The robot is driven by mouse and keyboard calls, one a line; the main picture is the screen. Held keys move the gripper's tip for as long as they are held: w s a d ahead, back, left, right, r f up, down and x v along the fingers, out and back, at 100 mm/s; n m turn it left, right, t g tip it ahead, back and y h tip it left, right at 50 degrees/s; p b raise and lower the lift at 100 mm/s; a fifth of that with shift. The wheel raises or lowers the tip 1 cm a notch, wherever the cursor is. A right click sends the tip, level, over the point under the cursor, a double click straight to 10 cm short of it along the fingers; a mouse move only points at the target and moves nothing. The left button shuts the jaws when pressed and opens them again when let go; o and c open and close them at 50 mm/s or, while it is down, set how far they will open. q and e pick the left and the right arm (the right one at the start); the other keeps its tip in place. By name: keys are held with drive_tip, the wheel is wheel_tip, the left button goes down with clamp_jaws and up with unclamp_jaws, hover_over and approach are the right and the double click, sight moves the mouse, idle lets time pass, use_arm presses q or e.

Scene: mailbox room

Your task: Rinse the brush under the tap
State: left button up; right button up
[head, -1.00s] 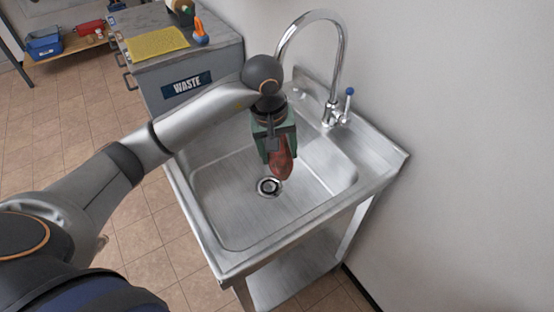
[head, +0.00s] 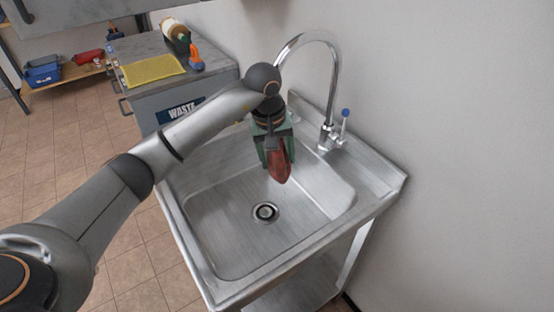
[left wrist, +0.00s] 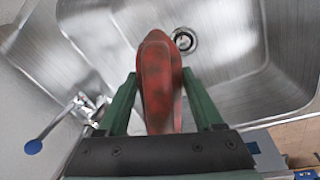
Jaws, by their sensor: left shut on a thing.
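My left gripper (head: 276,148) is over the sink basin, shut on a red brush (head: 280,167). In the left wrist view the brush (left wrist: 158,85) sits between the green fingers (left wrist: 155,105), its rounded reddish body toward the camera. Its bristles cannot be made out. The steel tap (head: 331,75) arches up behind the gripper, with a blue-tipped lever (head: 344,120) at its right. No water is visible from the tap. The sink (head: 235,240) has a round drain (head: 265,212), below the brush in the head view. My right gripper is not in view.
A grey cabinet with a "WASTE" label (head: 186,108) stands left of the sink. On it are a yellow mat (head: 152,71) and an orange-and-blue item (head: 196,58). The white wall (head: 460,130) closes off the right. A low shelf with a blue box (head: 43,72) stands far left.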

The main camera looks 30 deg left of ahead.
sight(280, 159)
use_arm(q)
drive_tip(key=shift+w+d, duration=0.1)
drive_tip(key=shift+d, duration=0.15)
idle(0.3)
drive_tip(key=shift+w+d, duration=0.15)
drive_tip(key=shift+d, duration=0.2)
drive_tip(key=shift+a, duration=0.15)
drive_tip(key=shift+s+a, duration=0.25)
drive_tip(key=shift+a, duration=0.15)
drive_tip(key=shift+d, duration=0.15)
drive_tip(key=shift+w+d, duration=0.25)
drive_tip(key=shift+d, duration=0.15)
drive_tip(key=shift+s, duration=0.15)
drive_tip(key=shift+s+d, duration=0.25)
drive_tip(key=shift+s, duration=0.4)
drive_tip(key=shift+s+d, duration=0.2)
drive_tip(key=shift+s, duration=0.4)
drive_tip(key=shift+s+d, duration=0.3)
drive_tip(key=shift+s, duration=0.5)
drive_tip(key=shift+s+d, duration=0.35)
drive_tip(key=shift+s, duration=0.5)
drive_tip(key=shift+s+d, duration=0.3)
drive_tip(key=shift+s, duration=0.5)
